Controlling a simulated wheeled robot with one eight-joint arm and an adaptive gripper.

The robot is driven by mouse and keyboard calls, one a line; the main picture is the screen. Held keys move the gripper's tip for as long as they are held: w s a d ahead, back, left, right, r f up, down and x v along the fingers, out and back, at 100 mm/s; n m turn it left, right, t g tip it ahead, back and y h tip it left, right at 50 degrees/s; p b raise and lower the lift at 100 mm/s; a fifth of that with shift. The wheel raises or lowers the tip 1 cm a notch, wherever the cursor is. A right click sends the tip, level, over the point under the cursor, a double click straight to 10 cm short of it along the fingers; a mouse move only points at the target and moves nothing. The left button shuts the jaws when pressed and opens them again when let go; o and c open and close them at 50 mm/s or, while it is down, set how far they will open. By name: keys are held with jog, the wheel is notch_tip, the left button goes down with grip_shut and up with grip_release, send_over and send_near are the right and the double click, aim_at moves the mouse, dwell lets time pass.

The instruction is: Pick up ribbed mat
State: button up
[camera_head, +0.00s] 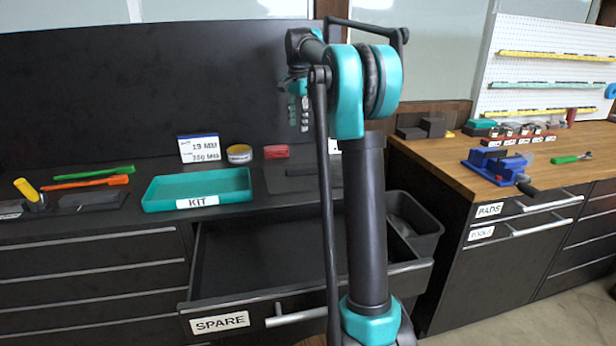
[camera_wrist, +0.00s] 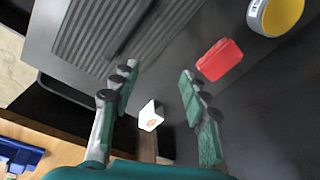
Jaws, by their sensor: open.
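The ribbed mat (camera_wrist: 90,35) is dark grey with parallel ridges. It lies flat at the top left of the wrist view, with a smooth dark band between two ribbed areas. In the head view a flat dark piece (camera_head: 288,179) on the counter, partly hidden by my arm, appears to be this mat. My gripper (camera_wrist: 159,75) is open and empty. Its left finger overlaps the mat's lower edge in the wrist view, but the height gap cannot be told. In the head view my gripper (camera_head: 298,108) hangs above the back of the counter.
A red block (camera_wrist: 220,59) and a yellow-topped round tin (camera_wrist: 275,14) lie right of the mat. A white card (camera_wrist: 150,117) stands below. A teal KIT tray (camera_head: 165,205) is left on the counter. The SPARE drawer (camera_head: 270,310) is open below, beside a dark bin (camera_head: 425,240).

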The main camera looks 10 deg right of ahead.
jog(key=s+d+r+m+g, duration=0.1)
jog(key=s+d+r+m, duration=0.1)
jog(key=s+m, duration=0.3)
send_over(307, 166)
jog(key=shift+m, duration=0.3)
notch_tip(307, 166, down, 12)
jog(key=shift+w+d+r, duration=0.15)
jog(key=shift+r, duration=0.1)
jog(key=shift+f, duration=2.85)
jog(key=shift+c, duration=0.3)
grip_shut()
